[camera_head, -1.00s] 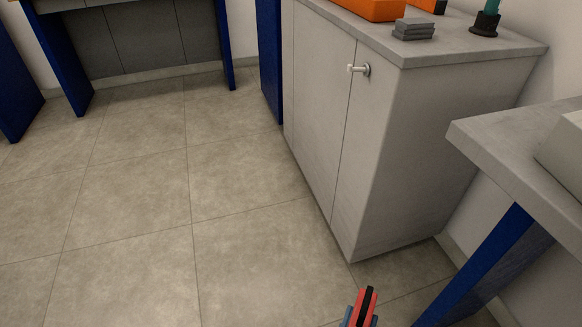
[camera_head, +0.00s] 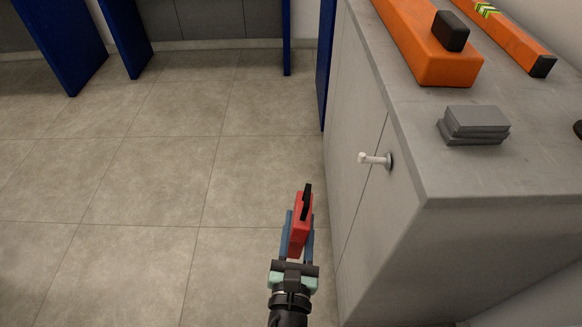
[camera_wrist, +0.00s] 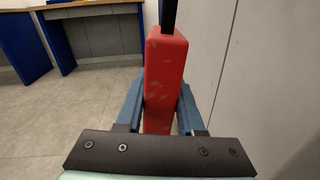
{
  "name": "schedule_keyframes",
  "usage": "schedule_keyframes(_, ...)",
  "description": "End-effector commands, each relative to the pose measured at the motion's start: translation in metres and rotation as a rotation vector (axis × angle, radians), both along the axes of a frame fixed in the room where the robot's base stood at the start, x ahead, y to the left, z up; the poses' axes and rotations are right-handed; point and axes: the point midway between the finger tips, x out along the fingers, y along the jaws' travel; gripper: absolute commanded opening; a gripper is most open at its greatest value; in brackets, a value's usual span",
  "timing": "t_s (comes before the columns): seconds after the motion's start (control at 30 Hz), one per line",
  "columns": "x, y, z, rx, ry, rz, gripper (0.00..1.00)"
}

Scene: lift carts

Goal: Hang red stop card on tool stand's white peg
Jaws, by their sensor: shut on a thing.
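My gripper (camera_head: 300,232) is shut on the red stop card (camera_head: 302,208), with one blue finger on each side of it. A black piece, perhaps its hanging loop, sticks up from the card's far end. The card is seen nearly edge-on in the wrist view (camera_wrist: 165,75), between the fingers. The white peg (camera_head: 372,160) juts from the side of the grey cabinet-like stand (camera_head: 430,235), above and right of the card in the head view. The card and peg are apart. The peg is not visible in the wrist view.
On the stand's top lie a large orange tool (camera_head: 432,62), a second orange bar (camera_head: 510,42) and a stack of grey plates (camera_head: 474,125). Blue-legged benches (camera_head: 125,35) stand at the back. The tiled floor (camera_head: 150,170) to the left is clear.

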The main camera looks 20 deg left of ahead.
Motion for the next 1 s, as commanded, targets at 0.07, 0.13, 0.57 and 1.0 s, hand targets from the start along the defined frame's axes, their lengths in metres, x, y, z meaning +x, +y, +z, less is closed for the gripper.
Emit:
schedule_keyframes(0.07,0.013,0.01,0.026,0.027,0.001,0.032,0.0)
schedule_keyframes(0.13,0.021,0.014,0.037,0.045,0.007,0.051,0.0)
schedule_keyframes(0.57,0.037,0.024,0.062,0.075,0.015,0.097,0.0)
schedule_keyframes(1.0,0.047,0.015,0.066,0.088,0.022,0.115,0.0)
